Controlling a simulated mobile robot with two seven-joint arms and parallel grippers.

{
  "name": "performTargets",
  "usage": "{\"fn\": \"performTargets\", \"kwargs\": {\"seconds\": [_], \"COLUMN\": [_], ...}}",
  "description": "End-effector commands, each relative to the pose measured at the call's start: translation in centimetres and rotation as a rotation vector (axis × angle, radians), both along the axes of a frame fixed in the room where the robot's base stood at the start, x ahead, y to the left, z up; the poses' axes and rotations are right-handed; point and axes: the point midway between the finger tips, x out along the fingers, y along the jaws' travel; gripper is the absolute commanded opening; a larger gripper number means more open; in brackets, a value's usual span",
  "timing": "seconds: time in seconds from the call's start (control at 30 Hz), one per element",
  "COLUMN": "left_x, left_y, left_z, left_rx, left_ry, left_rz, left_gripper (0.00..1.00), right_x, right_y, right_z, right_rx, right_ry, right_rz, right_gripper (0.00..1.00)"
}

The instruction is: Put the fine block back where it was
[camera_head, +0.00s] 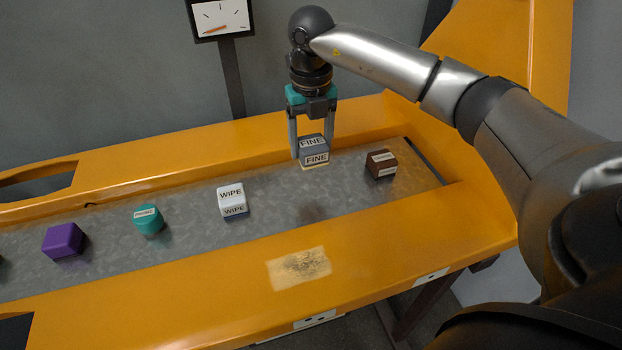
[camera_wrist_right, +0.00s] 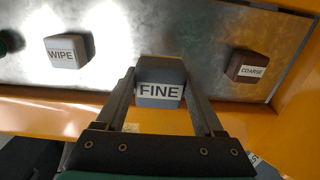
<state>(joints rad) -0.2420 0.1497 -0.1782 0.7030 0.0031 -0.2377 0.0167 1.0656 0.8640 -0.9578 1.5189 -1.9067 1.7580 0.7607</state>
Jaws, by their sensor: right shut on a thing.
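The fine block (camera_head: 314,149) is grey with white FINE labels and a pale underside. My right gripper (camera_head: 312,150) is shut on it. A shadow lies on the grey surface below and in front of the block, so it appears held above that surface. In the right wrist view the fine block (camera_wrist_right: 160,76) sits between the two fingers of my right gripper (camera_wrist_right: 160,90). My left gripper is in neither view.
A grey recessed strip (camera_head: 185,225) runs along the orange bench (camera_head: 215,305). On it stand a brown coarse block (camera_head: 381,164), a white wipe block (camera_head: 232,201), a teal piece (camera_head: 148,219) and a purple block (camera_head: 63,241). A worn patch (camera_head: 299,268) marks the front rail.

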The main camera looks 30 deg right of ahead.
Motion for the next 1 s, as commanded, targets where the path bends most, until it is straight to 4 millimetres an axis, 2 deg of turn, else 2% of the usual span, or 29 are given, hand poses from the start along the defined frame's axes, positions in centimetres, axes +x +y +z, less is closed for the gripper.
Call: {"fn": "performTargets", "kwargs": {"seconds": [0.03, 0.2, 0.43, 0.7, 1.0], "left_x": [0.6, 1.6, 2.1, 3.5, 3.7], "left_y": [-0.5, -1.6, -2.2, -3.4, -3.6], "left_z": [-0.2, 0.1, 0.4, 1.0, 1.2], "left_rx": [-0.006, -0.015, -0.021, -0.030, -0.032], "left_ry": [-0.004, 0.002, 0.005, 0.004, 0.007], "left_rz": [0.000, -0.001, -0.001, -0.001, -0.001], "left_gripper": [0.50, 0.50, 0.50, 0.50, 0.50], "right_x": [0.0, 0.0, 0.0, 0.0, 0.0], "right_y": [0.0, 0.0, 0.0, 0.1, 0.0], "right_z": [-1.4, -3.8, -5.1, -8.1, -8.5], "right_rx": [-0.001, 0.000, 0.000, 0.001, 0.000], "right_ry": [0.002, 0.001, -0.001, 0.000, -0.001], "right_rz": [0.000, 0.001, 0.001, 0.001, 0.001], "right_gripper": [0.18, 0.18, 0.18, 0.18, 0.18]}}
